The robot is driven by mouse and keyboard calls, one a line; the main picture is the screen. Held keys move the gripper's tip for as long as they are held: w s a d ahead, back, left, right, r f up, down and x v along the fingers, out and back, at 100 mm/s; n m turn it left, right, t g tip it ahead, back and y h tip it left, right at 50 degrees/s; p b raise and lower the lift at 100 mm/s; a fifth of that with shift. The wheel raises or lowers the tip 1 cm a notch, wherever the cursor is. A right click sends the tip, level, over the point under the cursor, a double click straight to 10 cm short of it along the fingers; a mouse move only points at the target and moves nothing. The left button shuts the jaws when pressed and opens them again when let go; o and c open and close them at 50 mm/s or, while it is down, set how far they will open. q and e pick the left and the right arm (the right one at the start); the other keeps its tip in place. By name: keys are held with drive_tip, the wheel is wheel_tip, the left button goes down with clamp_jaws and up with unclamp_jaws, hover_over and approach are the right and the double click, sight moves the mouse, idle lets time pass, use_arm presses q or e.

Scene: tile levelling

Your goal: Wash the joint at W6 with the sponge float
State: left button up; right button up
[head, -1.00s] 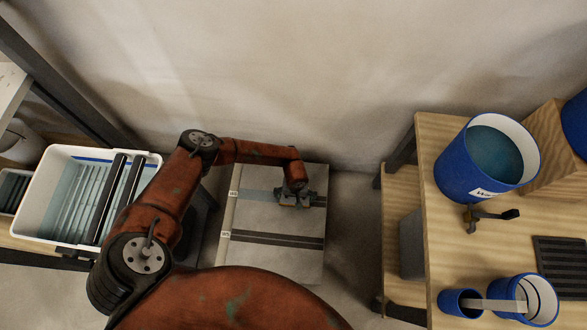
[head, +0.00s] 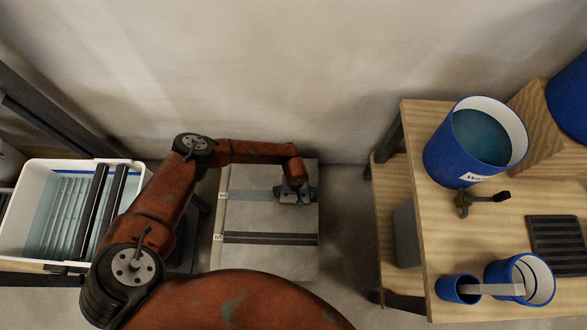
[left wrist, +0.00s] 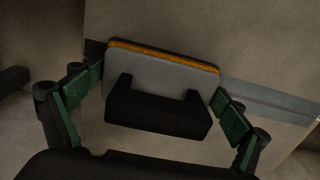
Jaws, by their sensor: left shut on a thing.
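A grey slab of tiles (head: 262,262) lies low by the wall, with two joints across it. The upper joint (head: 250,196) has a pale blue-grey band along it; the lower joint (head: 270,239) is dark. Each has a small white label at its left end, too small to read surely. My left gripper (head: 292,196) is at the right end of the upper joint, shut on the sponge float. In the left wrist view the sponge float (left wrist: 165,70) shows a grey plate, orange edge and black handle between the green finger pads. Its contact with the slab is hidden.
A white wash tray (head: 25,255) with dark rollers stands at left. At right a wooden bench (head: 440,262) holds a blue bucket of water (head: 470,150), a small tool (head: 470,203), a dark grate (head: 560,245) and blue pots (head: 520,280). Floor between slab and bench is clear.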

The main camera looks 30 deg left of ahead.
sight(309, 195)
use_arm(q)
drive_tip(key=shift+w+d, duration=0.25)
drive_tip(key=shift+d, duration=0.2)
drive_tip(key=shift+w+d, duration=0.2)
drive_tip(key=shift+d, duration=0.25)
drive_tip(key=shift+w+d+f+b, duration=0.1)
drive_tip(key=shift+w+d+b, duration=0.3)
drive_tip(key=shift+d+b, duration=0.3)
drive_tip(key=shift+w+d, duration=0.3)
drive_tip(key=shift+d, duration=0.2)
drive_tip(key=shift+w+d, duration=0.25)
drive_tip(key=shift+d, duration=0.25)
drive_tip(key=shift+r, duration=0.25)
drive_tip(key=shift+r+p, duration=1.85)
drive_tip(key=shift+r, duration=2.15)
drive_tip(key=shift+f, duration=0.1)
